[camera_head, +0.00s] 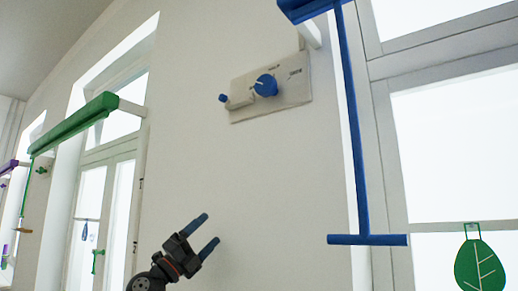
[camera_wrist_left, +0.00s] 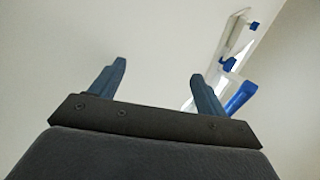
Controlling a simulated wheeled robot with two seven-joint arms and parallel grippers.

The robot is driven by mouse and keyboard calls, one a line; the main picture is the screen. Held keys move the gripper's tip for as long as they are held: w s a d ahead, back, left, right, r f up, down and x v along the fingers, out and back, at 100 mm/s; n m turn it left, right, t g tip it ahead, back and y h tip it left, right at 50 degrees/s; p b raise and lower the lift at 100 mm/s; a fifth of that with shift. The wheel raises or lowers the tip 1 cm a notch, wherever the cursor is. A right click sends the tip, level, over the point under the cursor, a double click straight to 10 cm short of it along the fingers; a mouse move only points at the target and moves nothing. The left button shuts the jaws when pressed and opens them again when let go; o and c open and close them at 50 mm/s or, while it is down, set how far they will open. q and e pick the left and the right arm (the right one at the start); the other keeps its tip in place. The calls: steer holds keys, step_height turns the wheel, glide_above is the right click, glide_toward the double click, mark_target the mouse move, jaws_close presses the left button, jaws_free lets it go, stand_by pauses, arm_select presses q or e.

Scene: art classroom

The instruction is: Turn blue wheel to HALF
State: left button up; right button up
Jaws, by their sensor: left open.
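The blue wheel (camera_head: 266,85) is a round knob on a beige panel (camera_head: 292,92) fixed to the wall. A pale pointer mark shows on the wheel's face, and small dark labels sit around it, too small to read surely. A smaller blue knob (camera_head: 222,98) sticks out at the panel's left end. My left gripper (camera_head: 212,231) is open and empty, below and left of the panel, clear of the wheel. In the left wrist view its two blue-grey fingers (camera_wrist_left: 158,85) are spread with only wall between them. My right gripper is not in view.
A blue T-shaped rod (camera_head: 352,130) hangs from a blue rail (camera_head: 305,8) to the right of the panel. A green leaf shape (camera_head: 480,264) hangs by the right window. A green rail (camera_head: 75,125) juts out at left. The wall between gripper and panel is bare.

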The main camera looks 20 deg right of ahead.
arm_select(q)
steer(key=s+d+r+m+g+y, duration=0.1)
steer(key=s+d+r+m+g, duration=0.15)
steer(key=r, duration=0.45)
steer(key=s+d+r+m+g+y, duration=0.1)
steer(key=s+d+r+m+y, duration=0.1)
steer(key=s+r+m, duration=0.3)
steer(key=s+d+r+m+g+y, duration=0.1)
steer(key=s+d+r+m+g, duration=0.1)
steer(key=r, duration=0.6)
steer(key=t+y, duration=0.6)
steer(key=t, duration=0.1)
glide_toward(263, 84)
steer(key=x, duration=0.2)
steer(key=p+x, duration=0.3)
steer(key=x, duration=0.3)
steer(key=shift+w+d+r, duration=0.1)
steer(key=shift+w+r, duration=0.05)
steer(key=shift+w+d+p, duration=0.3)
steer(key=shift+w+d, duration=0.05)
steer(key=shift+d, duration=0.15)
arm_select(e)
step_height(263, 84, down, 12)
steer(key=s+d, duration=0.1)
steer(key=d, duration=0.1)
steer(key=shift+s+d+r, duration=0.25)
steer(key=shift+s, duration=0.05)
